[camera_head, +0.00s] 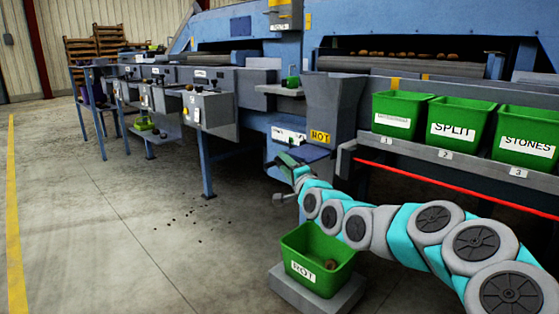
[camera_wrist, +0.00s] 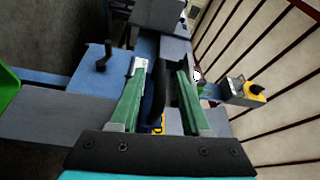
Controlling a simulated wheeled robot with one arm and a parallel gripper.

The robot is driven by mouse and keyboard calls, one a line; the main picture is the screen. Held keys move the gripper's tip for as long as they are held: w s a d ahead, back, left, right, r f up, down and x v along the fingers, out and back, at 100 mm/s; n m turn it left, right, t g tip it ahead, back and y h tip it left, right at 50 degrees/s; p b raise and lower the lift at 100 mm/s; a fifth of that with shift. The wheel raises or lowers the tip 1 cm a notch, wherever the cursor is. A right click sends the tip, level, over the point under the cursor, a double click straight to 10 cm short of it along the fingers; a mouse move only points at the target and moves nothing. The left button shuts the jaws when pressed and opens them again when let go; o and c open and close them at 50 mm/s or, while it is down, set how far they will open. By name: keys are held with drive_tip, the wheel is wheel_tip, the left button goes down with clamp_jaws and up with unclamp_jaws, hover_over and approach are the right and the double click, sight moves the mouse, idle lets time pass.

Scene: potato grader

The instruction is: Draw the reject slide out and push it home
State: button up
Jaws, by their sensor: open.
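The grey chute (camera_head: 333,98) with a yellow ROT label (camera_head: 320,136) stands at mid-picture in the head view. A dark blue plate (camera_head: 313,153) under that label may be the reject slide; I cannot tell how far out it is. My gripper (camera_head: 287,162) is in front of it, low beside a white-labelled panel (camera_head: 288,135). In the wrist view my green fingers (camera_wrist: 161,76) are apart, with a dark upright strip (camera_wrist: 155,88) showing between them. I cannot tell whether they touch it. My fingers partly hide this area.
A green ROT bin (camera_head: 317,260) with a brown lump inside stands on a grey base below my arm. Green bins, including SPLIT (camera_head: 452,127) and STONES (camera_head: 526,138), line the shelf at right. Grey boxes (camera_head: 207,108) line the machine at left. The floor at left is mostly clear.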

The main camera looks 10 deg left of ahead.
drive_tip(key=shift+x, duration=1.95)
clamp_jaws()
drive_tip(key=shift+r, duration=0.2)
